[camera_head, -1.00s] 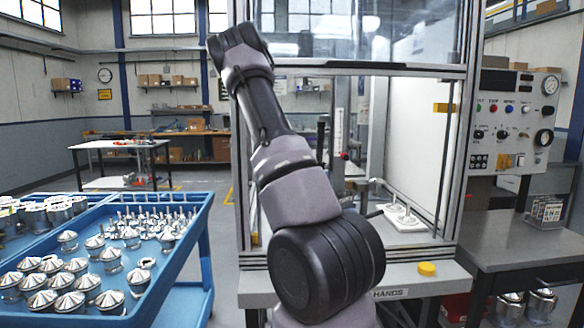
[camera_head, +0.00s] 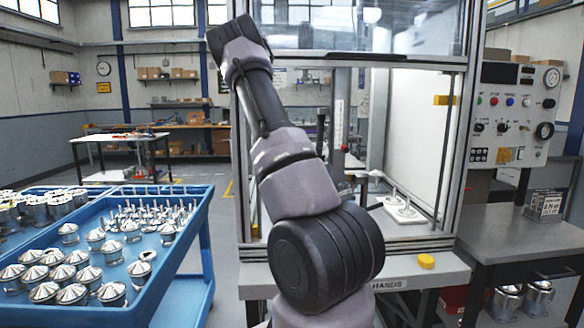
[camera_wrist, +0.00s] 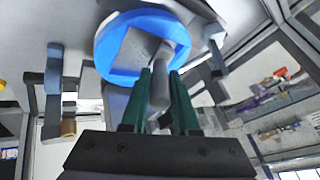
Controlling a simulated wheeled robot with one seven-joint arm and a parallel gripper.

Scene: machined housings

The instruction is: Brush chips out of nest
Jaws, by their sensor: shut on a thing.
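In the wrist view, my gripper (camera_wrist: 160,74) has two green fingers closed on a grey handle (camera_wrist: 160,98), taken to be the brush. A round blue piece (camera_wrist: 113,48) with a grey block in its middle lies just beyond the fingertips. I cannot tell whether it belongs to the brush or touches it. In the head view, my arm hides the gripper. Inside the machine enclosure, a pale plate with upright metal pins (camera_head: 404,212), possibly the nest, stands at the right. No chips can be made out.
A blue cart (camera_head: 181,255) at the left carries several cone-topped metal housings (camera_head: 110,291) and pins. The enclosure's metal frame (camera_head: 458,150) borders the opening. A yellow button (camera_head: 426,261) sits on its front ledge. A grey bench (camera_head: 510,240) stands right.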

